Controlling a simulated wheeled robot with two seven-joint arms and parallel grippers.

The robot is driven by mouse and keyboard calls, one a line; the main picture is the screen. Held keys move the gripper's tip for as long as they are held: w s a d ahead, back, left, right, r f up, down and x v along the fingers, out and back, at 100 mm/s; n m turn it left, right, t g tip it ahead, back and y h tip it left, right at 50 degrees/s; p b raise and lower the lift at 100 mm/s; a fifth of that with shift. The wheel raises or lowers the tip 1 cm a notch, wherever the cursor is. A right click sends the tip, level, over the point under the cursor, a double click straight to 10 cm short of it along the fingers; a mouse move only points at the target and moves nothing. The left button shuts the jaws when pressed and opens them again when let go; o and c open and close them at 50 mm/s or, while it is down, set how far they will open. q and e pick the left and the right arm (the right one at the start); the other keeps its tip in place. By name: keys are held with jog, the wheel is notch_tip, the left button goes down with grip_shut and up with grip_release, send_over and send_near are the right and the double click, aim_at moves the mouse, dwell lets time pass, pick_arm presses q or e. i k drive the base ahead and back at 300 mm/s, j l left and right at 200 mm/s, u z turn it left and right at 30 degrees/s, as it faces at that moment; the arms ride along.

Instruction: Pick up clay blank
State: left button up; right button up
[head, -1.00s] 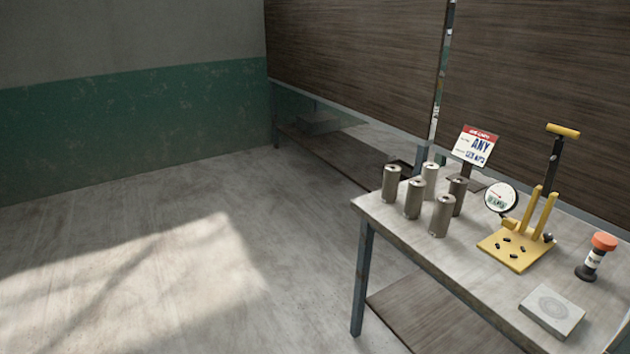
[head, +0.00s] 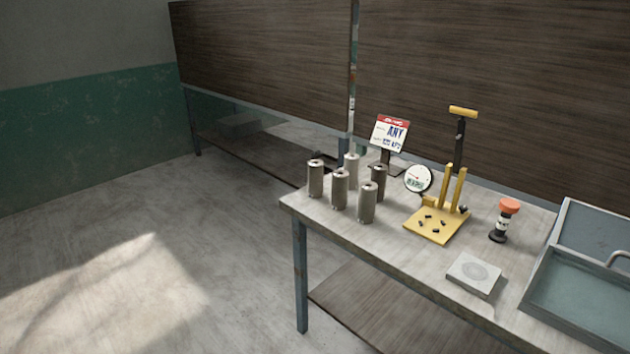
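Several grey cylinders, which look like the clay blanks, stand upright in a loose cluster at the left end of the table (head: 400,250). The front ones are a left cylinder (head: 315,180), a middle cylinder (head: 339,190) and a right cylinder (head: 367,203). Behind them stand a paler cylinder (head: 351,170) and a darker cylinder (head: 379,183). Each has a small dark mark on top. Neither of my grippers shows in the head view.
Right of the cylinders are a sign (head: 390,134), a round dial gauge (head: 418,179), a yellow press (head: 437,225), an orange-capped bottle (head: 507,220), a grey square block (head: 474,274) and a blue-grey sink or tray (head: 575,290). The floor at left (head: 230,260) is clear.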

aim_at(315, 167)
jog(key=i+j, duration=0.25)
jog(key=i+j+z, duration=0.1)
jog(key=j, duration=0.4)
jog(key=i+j, duration=0.35)
jog(key=i+j+z, duration=0.1)
jog(key=j, duration=0.3)
jog(key=i+j, duration=0.3)
jog(key=j, duration=0.15)
jog(key=i+j+z, duration=0.1)
jog(key=j, duration=0.3)
jog(key=i+j, duration=0.3)
jog(key=i+j+z, duration=0.1)
jog(key=j, duration=0.45)
jog(key=i+l, duration=0.05)
jog(key=i, duration=0.05)
